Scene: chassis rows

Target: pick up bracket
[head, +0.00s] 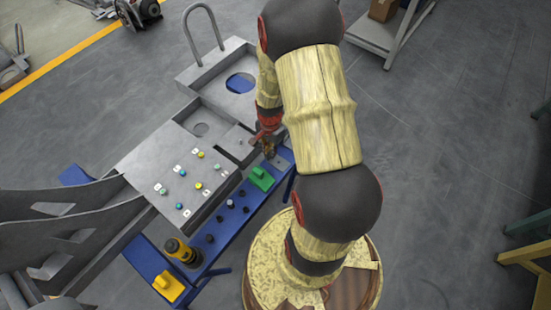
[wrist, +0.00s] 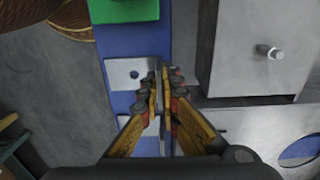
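The bracket (wrist: 135,74) is a pale grey metal piece with a round hole in its flat plate and a thin upright flange. The fingers look shut on that flange. In the head view my gripper (head: 267,146) is at the far end of the blue rail, and the bracket is largely hidden there by the gripper.
A green block (head: 262,179) sits on the rail close to my gripper. Several dark knobs and a yellow-black tool (head: 182,251) stand farther along, near a yellow block (head: 168,286). The grey metal chassis (head: 190,165) with small coloured fittings borders the rail. Open floor lies to the right.

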